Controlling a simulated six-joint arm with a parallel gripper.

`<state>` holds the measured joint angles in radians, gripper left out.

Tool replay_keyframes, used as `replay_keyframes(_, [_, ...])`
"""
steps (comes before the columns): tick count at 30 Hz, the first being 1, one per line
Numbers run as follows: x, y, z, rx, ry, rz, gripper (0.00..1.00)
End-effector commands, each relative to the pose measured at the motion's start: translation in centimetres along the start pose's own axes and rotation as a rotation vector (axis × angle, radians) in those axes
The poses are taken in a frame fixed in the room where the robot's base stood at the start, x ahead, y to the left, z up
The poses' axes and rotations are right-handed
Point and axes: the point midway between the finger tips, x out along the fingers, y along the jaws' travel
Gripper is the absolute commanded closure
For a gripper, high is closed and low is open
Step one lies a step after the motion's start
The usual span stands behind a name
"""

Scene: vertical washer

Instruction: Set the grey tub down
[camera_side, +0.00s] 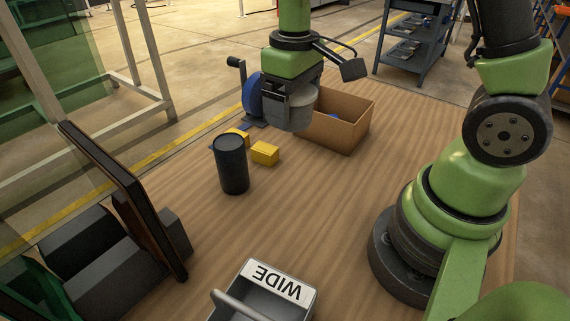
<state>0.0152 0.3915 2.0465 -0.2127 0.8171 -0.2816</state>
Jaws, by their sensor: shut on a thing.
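The grey tub (303,104) is a small round container in the upper middle of the side view. My gripper (290,108) points down and is shut on it, with a dark finger over its left part. The tub appears above the table, in front of the cardboard box's left end. Whether its underside touches anything cannot be told from this angle.
An open cardboard box (347,136) stands just right of the tub, with something blue inside. A black cylinder (231,165), yellow blocks (265,153) and a blue wheel device (253,97) stand left. A grey bin labelled WIDE (275,281) is at the front. The middle wooden table (300,210) is clear.

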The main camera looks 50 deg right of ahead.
Motion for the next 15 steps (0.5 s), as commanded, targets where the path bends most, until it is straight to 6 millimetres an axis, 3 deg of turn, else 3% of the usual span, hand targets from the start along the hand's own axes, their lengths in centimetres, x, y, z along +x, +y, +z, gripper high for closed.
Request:
replay_keyframes(9, [4.9, 3.1, 3.8, -0.452, -0.008, -0.003, 0.44])
replay_keyframes(15, [6.1, 3.8, 5.2, -0.612, -0.003, -0.001, 0.44])
